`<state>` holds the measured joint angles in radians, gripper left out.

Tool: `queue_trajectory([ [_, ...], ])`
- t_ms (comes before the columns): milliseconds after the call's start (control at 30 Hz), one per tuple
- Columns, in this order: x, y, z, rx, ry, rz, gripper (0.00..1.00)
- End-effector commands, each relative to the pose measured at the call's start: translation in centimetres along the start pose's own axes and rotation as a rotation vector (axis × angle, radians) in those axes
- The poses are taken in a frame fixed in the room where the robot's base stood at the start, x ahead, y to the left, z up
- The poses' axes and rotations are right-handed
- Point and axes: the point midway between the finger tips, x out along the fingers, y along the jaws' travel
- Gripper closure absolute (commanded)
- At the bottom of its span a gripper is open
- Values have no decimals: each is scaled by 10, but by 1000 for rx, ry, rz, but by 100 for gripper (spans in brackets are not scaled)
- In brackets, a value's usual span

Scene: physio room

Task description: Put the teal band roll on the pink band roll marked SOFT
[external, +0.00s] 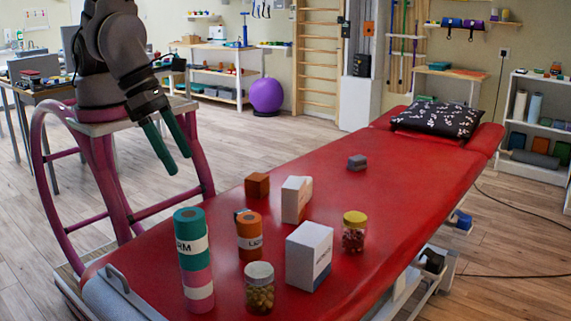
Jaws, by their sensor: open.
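The teal band roll (191,224) stands upright on top of the pink band roll (198,280), near the front left of the red treatment table. The teal roll's white label shows only the letters "RM". The pink roll has a white band whose marking I cannot read. The two look in contact and roughly in line, with the teal roll perhaps leaning slightly. My gripper (172,162) is open and empty. Its two green fingers point down, above and behind the rolls in the picture, clear of them.
A patterned pillow (437,118) lies at the far end. The table's middle right is clear.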

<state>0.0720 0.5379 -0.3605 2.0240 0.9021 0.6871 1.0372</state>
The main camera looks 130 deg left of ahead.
Motion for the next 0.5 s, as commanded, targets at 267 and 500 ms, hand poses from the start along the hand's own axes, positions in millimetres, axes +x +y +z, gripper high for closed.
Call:
queue_trajectory([
  [267, -133, 94, 64, -625, -126, -2, 0],
  [500, -229, 183, 66, -1209, -152, -74, 0],
])
